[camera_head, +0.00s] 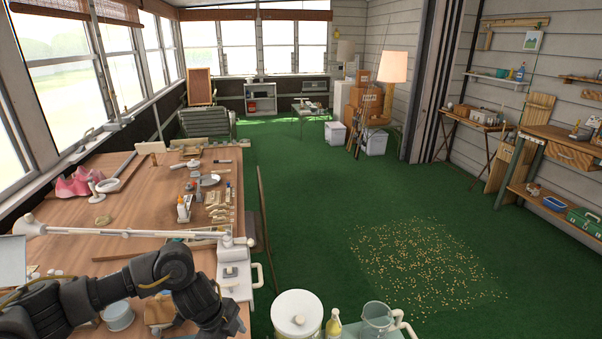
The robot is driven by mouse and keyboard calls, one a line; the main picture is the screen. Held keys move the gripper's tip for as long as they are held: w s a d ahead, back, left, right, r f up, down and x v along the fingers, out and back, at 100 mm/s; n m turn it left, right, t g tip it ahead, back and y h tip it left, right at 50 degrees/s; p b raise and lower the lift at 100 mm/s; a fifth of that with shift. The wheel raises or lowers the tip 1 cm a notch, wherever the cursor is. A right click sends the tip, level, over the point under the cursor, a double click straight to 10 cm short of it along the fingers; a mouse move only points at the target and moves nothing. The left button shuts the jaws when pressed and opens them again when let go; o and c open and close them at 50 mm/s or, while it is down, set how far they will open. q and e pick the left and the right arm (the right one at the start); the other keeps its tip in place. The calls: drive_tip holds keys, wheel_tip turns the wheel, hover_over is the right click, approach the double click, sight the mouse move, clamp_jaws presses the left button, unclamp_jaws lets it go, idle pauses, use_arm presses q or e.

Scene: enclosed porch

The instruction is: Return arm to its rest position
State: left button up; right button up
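My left arm, dark grey and jointed, comes in at the lower left and reaches over the near end of the wooden workbench (150,206). It bends at a joint near the bench's right side, and its far part runs down to the bottom edge of the picture. No gripper fingertips show, so I cannot see whether the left gripper is open or holds anything. My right arm and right gripper do not show.
A white lamp arm (130,234) crosses the bench just beyond my arm. A blue-grey round container (118,316) stands close by it. A white lidded bucket (297,314), yellow bottle (333,324) and clear pitcher (377,317) stand at front. Green floor (310,210) is open; yellowish bits (425,262) lie scattered.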

use_arm(q)
drive_tip(key=s+d+r+n+t+h, duration=0.1)
drive_tip(key=s+d+n+t+h, duration=0.15)
drive_tip(key=d, duration=0.65)
drive_tip(key=s+d+n+t+h, duration=0.1)
drive_tip(key=s+d+t+h, duration=0.2)
drive_tip(key=d, duration=0.5)
drive_tip(key=s+a+f+n+g+y, duration=0.1)
drive_tip(key=s+a+f+n+y, duration=0.25)
drive_tip(key=s+a+n, duration=0.6)
drive_tip(key=s+a+f+n+g+y, duration=0.2)
drive_tip(key=s+a+n+y, duration=0.35)
drive_tip(key=s+a, duration=0.65)
wheel_tip(320, 180, down, 28)
drive_tip(key=s+a+g, duration=0.1)
drive_tip(key=s+a+f+g, duration=0.1)
drive_tip(key=s+a+f, duration=0.2)
drive_tip(key=s+f, duration=1.1)
drive_tip(key=shift+s, duration=0.8)
